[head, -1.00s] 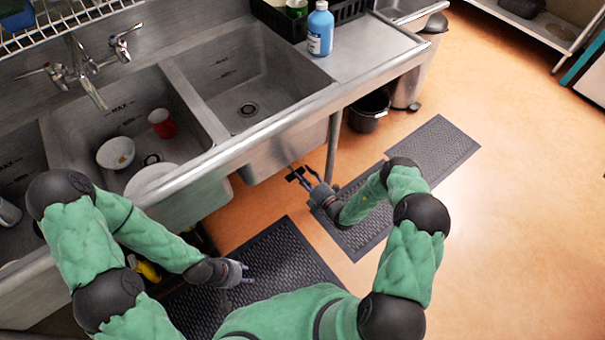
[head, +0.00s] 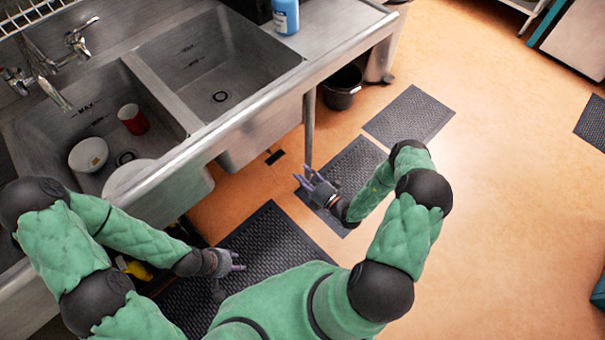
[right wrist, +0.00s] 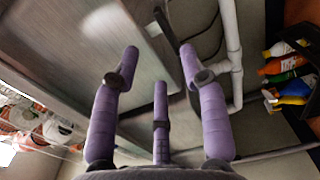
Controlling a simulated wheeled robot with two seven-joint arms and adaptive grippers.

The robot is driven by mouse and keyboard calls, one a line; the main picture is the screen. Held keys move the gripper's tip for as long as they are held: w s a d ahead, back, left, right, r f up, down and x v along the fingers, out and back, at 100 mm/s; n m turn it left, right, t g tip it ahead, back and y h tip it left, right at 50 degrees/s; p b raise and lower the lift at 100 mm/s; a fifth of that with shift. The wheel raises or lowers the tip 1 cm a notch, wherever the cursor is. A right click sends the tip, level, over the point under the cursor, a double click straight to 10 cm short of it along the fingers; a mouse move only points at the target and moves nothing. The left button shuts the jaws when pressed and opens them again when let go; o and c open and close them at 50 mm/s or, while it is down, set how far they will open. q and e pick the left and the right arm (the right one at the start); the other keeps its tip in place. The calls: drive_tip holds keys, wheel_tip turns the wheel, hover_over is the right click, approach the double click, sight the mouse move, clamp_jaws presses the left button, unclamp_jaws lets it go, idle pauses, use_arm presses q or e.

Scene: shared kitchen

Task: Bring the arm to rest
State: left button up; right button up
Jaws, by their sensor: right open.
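My right gripper (head: 314,184) is open and empty in the head view, in front of the sink unit and above the dark floor mats. In the right wrist view its purple fingers (right wrist: 160,85) are spread with nothing between them. My left gripper (head: 230,263) is low at the left in the head view, near the sink unit's front edge and over a dark mat. Its fingers are small there, and I cannot tell whether they are open or shut.
The steel sink unit (head: 250,105) runs along the left. One basin holds a red cup (head: 133,119) and a white bowl (head: 88,154). A blue bottle (head: 286,16) stands on the counter. A black bucket (head: 342,87) stands below.

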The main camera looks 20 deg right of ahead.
drive_tip(key=s+a+r+n+g+y+p, duration=0.1)
drive_tip(key=s+a+n+g+y, duration=0.3)
drive_tip(key=a, duration=0.3)
drive_tip(key=s+a+n+g+y, duration=0.3)
drive_tip(key=a+n+g, duration=0.1)
drive_tip(key=a+n, duration=0.25)
drive_tip(key=s+a+n+g+p, duration=0.2)
drive_tip(key=s+a+n+g, duration=0.3)
drive_tip(key=s+n+g, duration=0.55)
drive_tip(key=s+d+n+g+h+p, duration=0.15)
drive_tip(key=s+d+n+h, duration=0.45)
drive_tip(key=n, duration=0.9)
drive_tip(key=w+a+r+n+t+h+p, duration=0.1)
drive_tip(key=w+r+n+t+h, duration=0.2)
drive_tip(key=n, duration=0.8)
drive_tip(key=shift+w+a+r, duration=0.2)
drive_tip(key=shift+w+r, duration=0.15)
drive_tip(key=shift+r, duration=0.5)
